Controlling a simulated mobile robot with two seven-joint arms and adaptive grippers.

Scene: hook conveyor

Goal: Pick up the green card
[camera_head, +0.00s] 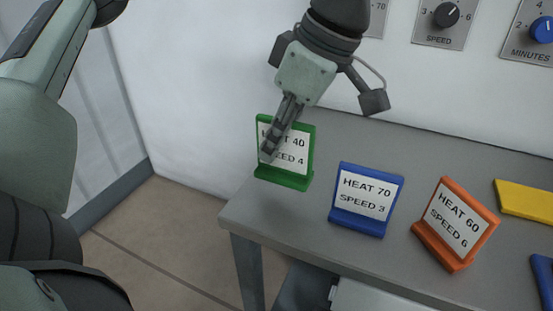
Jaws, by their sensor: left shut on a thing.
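The green card (284,177) stands upright at the left end of the grey table (258,222), with a white label that reads "HEAT 40" and "SPEED 4", partly covered by my fingers. My left gripper (272,146) comes down from above and is shut on the green card, its fingers in front of the label. I cannot tell whether the card's base touches the table. My right gripper is not in view.
A blue card (367,199) reading "HEAT 70, SPEED 3" and an orange card (456,223) stand to the right. A yellow piece (524,199) and another blue piece (543,277) are at the right edge. Dial panels (444,20) are on the back wall.

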